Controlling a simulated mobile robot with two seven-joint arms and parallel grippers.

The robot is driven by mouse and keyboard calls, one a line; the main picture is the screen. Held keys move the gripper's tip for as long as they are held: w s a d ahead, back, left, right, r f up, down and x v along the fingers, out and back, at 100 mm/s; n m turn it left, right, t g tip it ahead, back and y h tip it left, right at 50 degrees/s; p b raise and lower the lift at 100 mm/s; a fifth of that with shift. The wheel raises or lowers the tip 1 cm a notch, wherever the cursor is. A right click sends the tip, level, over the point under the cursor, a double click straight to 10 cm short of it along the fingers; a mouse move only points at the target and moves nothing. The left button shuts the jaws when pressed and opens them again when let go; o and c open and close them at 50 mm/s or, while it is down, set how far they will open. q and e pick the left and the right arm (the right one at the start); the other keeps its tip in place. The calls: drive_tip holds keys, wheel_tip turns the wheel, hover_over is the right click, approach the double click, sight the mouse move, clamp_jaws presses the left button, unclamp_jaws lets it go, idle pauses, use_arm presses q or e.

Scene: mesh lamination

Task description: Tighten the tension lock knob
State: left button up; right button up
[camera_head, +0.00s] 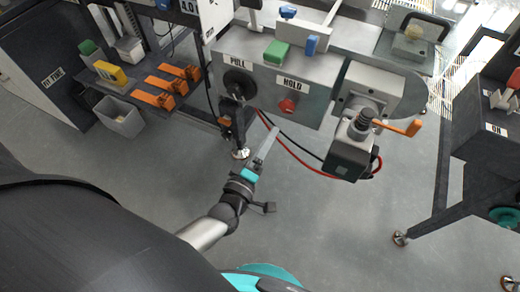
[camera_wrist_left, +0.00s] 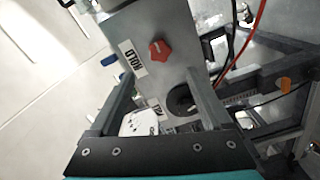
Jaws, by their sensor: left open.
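A red star-shaped knob (camera_head: 287,105) sits on the front of a grey machine box, below a HOLD label. It also shows in the left wrist view (camera_wrist_left: 160,50), ahead of the fingertips. A round black knob (camera_head: 239,84) sits to its left, under a PULL label; it also shows in the left wrist view (camera_wrist_left: 181,100). No label reading tension lock is visible. My left gripper (camera_head: 271,137) is below and in front of the box, its fingers pointing up towards it. In the left wrist view its fingers (camera_wrist_left: 158,78) are spread and empty, apart from the red knob.
A motor block with an orange handle (camera_head: 411,128) juts out at the right of the box. Black and red cables (camera_head: 290,144) hang below the box, close to my left gripper. Orange brackets (camera_head: 165,85) and a grey bin (camera_head: 119,117) are at left. Open floor lies below.

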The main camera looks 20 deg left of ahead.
use_arm(q)
drive_tip(key=s, duration=0.3)
drive_tip(key=shift+s, duration=0.3)
drive_tip(key=shift+s, duration=0.1)
idle(0.3)
